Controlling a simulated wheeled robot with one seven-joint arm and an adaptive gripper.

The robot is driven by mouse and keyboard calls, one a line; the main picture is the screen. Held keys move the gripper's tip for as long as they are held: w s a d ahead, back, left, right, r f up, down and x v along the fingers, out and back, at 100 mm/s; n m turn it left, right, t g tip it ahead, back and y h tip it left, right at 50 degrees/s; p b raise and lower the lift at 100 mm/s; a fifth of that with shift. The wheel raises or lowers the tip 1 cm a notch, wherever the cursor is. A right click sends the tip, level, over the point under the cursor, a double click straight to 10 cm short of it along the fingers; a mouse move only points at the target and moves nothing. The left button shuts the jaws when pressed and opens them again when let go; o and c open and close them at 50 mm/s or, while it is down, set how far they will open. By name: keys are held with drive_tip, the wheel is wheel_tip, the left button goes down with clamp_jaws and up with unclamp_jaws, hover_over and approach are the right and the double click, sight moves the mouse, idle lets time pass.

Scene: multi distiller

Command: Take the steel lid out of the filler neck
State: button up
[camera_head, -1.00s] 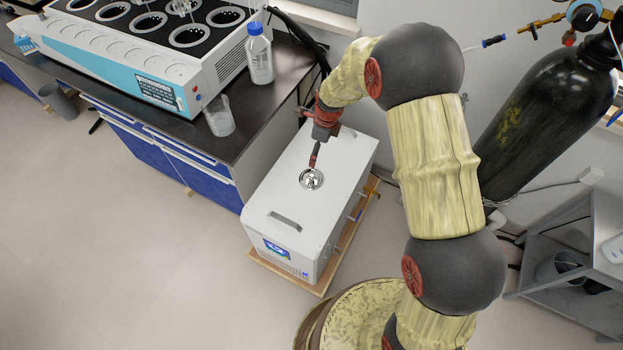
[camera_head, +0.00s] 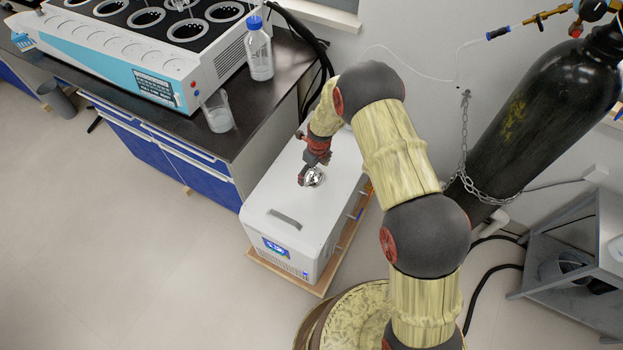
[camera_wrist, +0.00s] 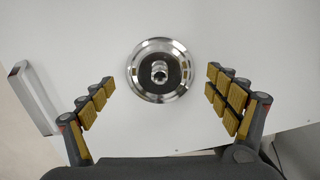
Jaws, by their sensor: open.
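The steel lid (camera_wrist: 159,78) is round with a raised knob in its middle, and it sits in the filler neck (camera_wrist: 137,72) on top of the white chiller box. In the head view the lid (camera_head: 315,177) shows as a shiny disc, partly hidden by my gripper (camera_head: 306,178). In the wrist view my gripper (camera_wrist: 159,100) is open, with its padded fingers spread to the left and right of the lid. The lid lies between and slightly ahead of the fingers, and nothing is held. Whether a finger touches the box cannot be told.
The white chiller (camera_head: 320,225) has a recessed handle (camera_head: 285,219) on its top. A dark bench (camera_head: 255,105) with a bottle (camera_head: 259,50) and a beaker (camera_head: 217,112) stands to the left. A chained black gas cylinder (camera_head: 530,110) stands to the right.

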drive_tip(key=shift+f, duration=0.85)
drive_tip(key=shift+c, duration=0.4)
drive_tip(key=c, duration=1.1)
